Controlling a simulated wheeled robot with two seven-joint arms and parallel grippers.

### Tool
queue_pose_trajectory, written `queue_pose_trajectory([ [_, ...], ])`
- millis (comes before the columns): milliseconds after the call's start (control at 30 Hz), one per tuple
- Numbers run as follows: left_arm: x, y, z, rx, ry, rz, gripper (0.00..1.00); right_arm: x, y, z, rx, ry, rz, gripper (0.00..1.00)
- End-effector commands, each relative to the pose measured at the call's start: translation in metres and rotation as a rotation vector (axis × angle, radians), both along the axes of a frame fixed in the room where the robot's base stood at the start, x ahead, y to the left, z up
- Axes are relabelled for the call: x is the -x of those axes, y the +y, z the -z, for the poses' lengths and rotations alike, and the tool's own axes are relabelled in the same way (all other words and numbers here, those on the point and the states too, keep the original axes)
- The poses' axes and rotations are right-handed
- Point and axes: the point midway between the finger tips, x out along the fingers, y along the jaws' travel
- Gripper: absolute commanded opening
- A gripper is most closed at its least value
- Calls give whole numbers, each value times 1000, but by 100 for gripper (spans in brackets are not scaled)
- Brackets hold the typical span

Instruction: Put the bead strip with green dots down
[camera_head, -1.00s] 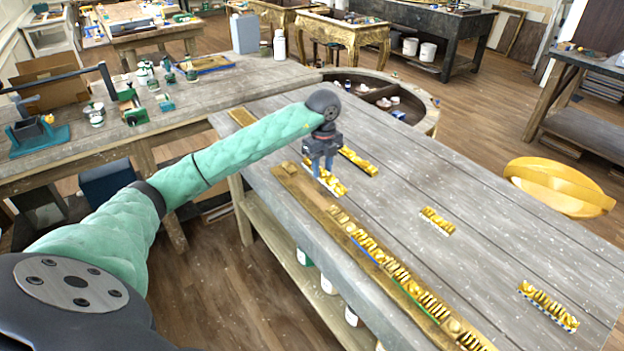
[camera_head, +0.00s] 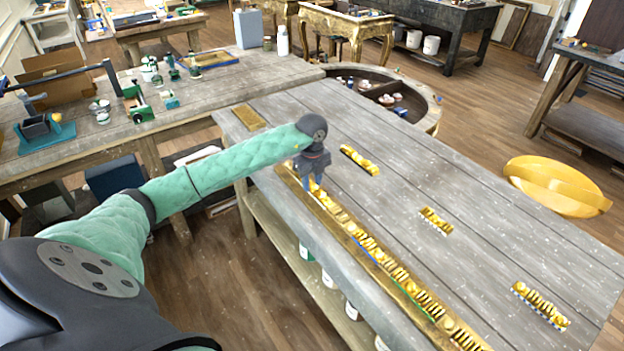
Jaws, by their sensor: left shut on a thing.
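My left gripper (camera_head: 311,183) reaches in from the left and is shut on a gold bead strip (camera_head: 319,193). The strip is at the upper part of a long wooden rail (camera_head: 290,181) along the table's left edge. It lines up with the rail, but I cannot tell whether it rests there or is just above. The fingers hide part of it, and its dots are too small to make out. Other gold bead strips lie apart on the table: one at the back (camera_head: 360,160), one in the middle (camera_head: 437,221), one at the front right with a blue-and-white edge (camera_head: 541,304). My right gripper is not in view.
More gold pieces (camera_head: 400,277) fill the rail's lower part, with blue and green edge marks. A grey plank table (camera_head: 455,275) has clear room between strips. A yellow round seat (camera_head: 555,187) stands to the right. A cluttered bench (camera_head: 215,100) stands behind left.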

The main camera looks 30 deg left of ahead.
Motion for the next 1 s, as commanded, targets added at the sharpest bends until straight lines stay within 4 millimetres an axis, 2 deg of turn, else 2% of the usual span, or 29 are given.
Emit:
queue_pose_trajectory([
  [367, 0, 0, 3, 0, 0, 0, 4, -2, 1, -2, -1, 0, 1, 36],
  [400, 0, 0, 2, 0, 0, 0, 38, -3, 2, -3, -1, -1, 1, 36],
  [467, 0, 0, 2, 0, 0, 0, 50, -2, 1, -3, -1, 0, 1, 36],
  [500, 0, 0, 2, 0, 0, 0, 52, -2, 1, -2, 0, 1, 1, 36],
  [900, 0, 0, -1, 0, 0, 0, 52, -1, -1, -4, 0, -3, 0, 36],
  [1000, 0, 0, -5, 0, 0, 1, 52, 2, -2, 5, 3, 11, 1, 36],
])
